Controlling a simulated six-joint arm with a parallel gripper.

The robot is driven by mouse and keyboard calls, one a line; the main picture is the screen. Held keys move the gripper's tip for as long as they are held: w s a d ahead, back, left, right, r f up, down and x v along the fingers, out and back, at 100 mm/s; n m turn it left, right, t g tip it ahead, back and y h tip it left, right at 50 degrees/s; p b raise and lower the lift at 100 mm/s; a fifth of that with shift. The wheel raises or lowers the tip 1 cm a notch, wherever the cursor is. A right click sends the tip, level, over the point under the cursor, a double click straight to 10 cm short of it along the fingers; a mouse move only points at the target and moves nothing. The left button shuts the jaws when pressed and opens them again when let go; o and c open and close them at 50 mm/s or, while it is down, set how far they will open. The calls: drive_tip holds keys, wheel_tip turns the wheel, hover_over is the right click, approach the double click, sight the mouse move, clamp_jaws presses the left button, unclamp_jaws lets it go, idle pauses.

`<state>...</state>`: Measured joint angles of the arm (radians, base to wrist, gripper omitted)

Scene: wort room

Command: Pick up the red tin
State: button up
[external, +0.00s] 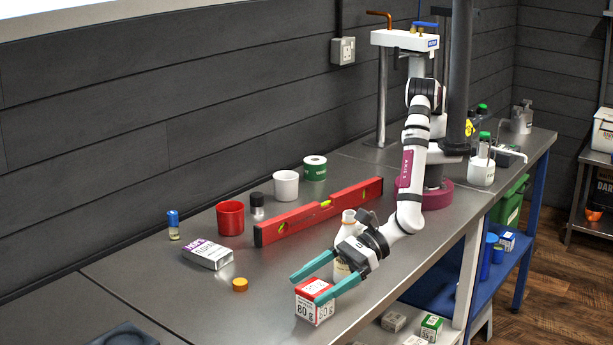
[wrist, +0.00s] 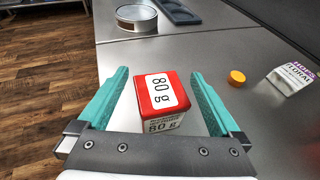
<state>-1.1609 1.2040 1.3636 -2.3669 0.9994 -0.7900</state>
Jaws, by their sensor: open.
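The red tin (external: 314,308) is a small box with a red and white top and white sides marked 80 g. It stands upright on the steel bench near its front edge. In the wrist view the tin (wrist: 163,97) sits between the two teal fingers, with a gap on each side. My gripper (external: 306,291) is open and reaches down around the tin from the arm's side; in the wrist view my gripper (wrist: 160,75) holds nothing. The tin's underside and far side are hidden.
An orange cap (external: 240,285) and a white carton (external: 208,253) lie left of the tin. A white bottle (external: 350,226) stands close behind my gripper. A red spirit level (external: 318,212), red cup (external: 230,218) and white cup (external: 286,185) are farther back. A round tin (wrist: 137,18) lies beyond.

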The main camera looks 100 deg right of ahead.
sight(302, 296)
drive_tip(key=w+f, duration=0.1)
drive_tip(key=w+a+f, duration=0.1)
drive_tip(key=shift+w, duration=0.3)
drive_tip(key=c, duration=1.4)
drive_tip(key=shift+r, duration=0.1)
drive_tip(key=shift+c, duration=0.4)
